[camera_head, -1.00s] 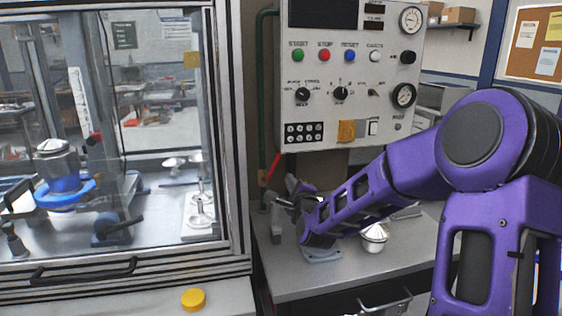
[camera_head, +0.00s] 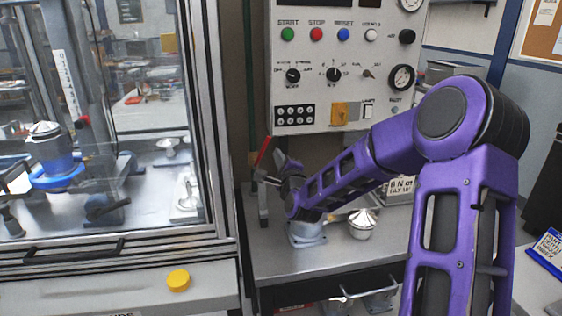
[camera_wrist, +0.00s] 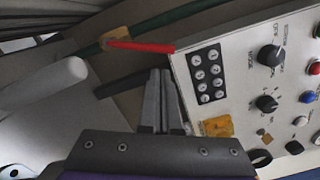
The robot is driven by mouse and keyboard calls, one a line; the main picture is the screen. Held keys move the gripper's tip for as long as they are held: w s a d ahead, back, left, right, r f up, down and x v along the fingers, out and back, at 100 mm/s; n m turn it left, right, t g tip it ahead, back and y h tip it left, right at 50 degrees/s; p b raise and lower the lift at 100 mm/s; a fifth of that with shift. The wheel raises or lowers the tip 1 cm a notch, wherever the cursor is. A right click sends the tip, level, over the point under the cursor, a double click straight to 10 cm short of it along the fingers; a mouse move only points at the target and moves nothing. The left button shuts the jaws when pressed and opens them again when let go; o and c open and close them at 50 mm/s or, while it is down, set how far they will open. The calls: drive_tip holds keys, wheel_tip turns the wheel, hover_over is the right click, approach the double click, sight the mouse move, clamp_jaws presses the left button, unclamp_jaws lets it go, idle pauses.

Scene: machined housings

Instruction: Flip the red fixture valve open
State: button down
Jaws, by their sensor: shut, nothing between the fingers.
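The red valve handle (camera_head: 263,150) is a thin lever left of the control panel, slanting up to the right in the head view. In the wrist view the red handle (camera_wrist: 143,47) reaches from a brass-coloured valve body (camera_wrist: 115,36) on a green pipe (camera_wrist: 165,20) toward the panel's edge. My gripper (camera_head: 268,180) is close below the handle in the head view. In the wrist view my gripper (camera_wrist: 160,73) has its fingers together and empty, with tips just short of the handle and a small visible gap. Whether they touch in depth is unclear.
The control panel (camera_head: 335,75) stands close right of the handle. A grey post (camera_head: 263,205) stands below my gripper on the bench (camera_head: 330,265). A blue-grey base (camera_head: 307,233) and a silver capped part (camera_head: 362,224) are there too. A glazed cabinet (camera_head: 215,150) bounds the left.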

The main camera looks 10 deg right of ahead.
sight(264, 147)
drive_tip(key=w, duration=0.4)
drive_tip(key=shift+w+a, duration=0.1)
drive_tip(key=shift+w, duration=0.2)
drive_tip(key=shift+a, duration=0.1)
drive_tip(key=a+n+b, duration=0.1)
drive_tip(key=n+b, duration=0.1)
drive_tip(key=a+r+n+b, duration=0.1)
drive_tip(key=n+b, duration=0.1)
drive_tip(key=shift+a+r, duration=0.15)
drive_tip(key=shift+a, duration=0.25)
drive_tip(key=shift+a+r+n+b, duration=0.4)
drive_tip(key=shift+n+b, duration=0.1)
drive_tip(key=shift+n, duration=0.3)
drive_tip(key=shift+s+f, duration=0.1)
drive_tip(key=shift+s, duration=0.1)
